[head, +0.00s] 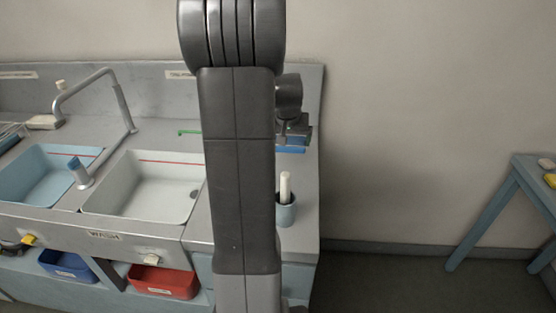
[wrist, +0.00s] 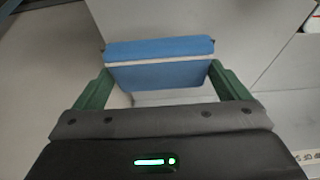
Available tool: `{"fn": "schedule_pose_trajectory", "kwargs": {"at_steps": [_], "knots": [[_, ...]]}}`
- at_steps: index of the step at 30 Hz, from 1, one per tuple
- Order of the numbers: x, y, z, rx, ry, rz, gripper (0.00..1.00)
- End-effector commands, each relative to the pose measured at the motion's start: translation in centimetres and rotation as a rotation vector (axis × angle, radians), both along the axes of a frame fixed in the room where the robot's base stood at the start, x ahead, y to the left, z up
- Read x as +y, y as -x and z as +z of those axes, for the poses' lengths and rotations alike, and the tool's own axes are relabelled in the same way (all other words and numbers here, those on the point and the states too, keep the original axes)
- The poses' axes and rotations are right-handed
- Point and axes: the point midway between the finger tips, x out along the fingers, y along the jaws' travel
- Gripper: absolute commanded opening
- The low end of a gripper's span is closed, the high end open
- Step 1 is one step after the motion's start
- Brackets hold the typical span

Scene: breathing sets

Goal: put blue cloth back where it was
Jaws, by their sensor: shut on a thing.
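The blue cloth (wrist: 160,74) is a folded blue pad with a pale band along its middle. In the wrist view it sits between the two green fingers of my gripper (wrist: 161,78), which is shut on it. In the head view my arm hides most of this area. A strip of blue cloth (head: 291,150) shows just right of the arm, below part of my gripper (head: 298,129), over the right end of the counter. I cannot tell whether the cloth touches the counter.
A blue basin (head: 45,170) and a white basin (head: 140,190) lie left of my arm, with a tall faucet (head: 122,100) between them. A cup (head: 286,212) holding a white stick stands near the counter's right edge. A blue table (head: 520,170) stands far right.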

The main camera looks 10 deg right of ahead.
Motion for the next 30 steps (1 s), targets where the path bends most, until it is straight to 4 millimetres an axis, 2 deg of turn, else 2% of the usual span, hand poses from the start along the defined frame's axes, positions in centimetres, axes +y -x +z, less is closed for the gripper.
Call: {"fn": "schedule_pose_trajectory", "kwargs": {"at_steps": [6,18,28,29,30], "knots": [[0.0,0.1,-4.1,0.006,-0.001,0.000,0.76],[0.0,0.1,-8.8,0.005,-0.001,0.000,0.76],[0.0,0.1,-9.3,0.001,0.001,0.001,0.76],[0.0,0.1,-9.4,0.001,0.001,0.001,0.97],[0.0,0.1,-9.3,0.001,0.001,0.001,1.00]]}}
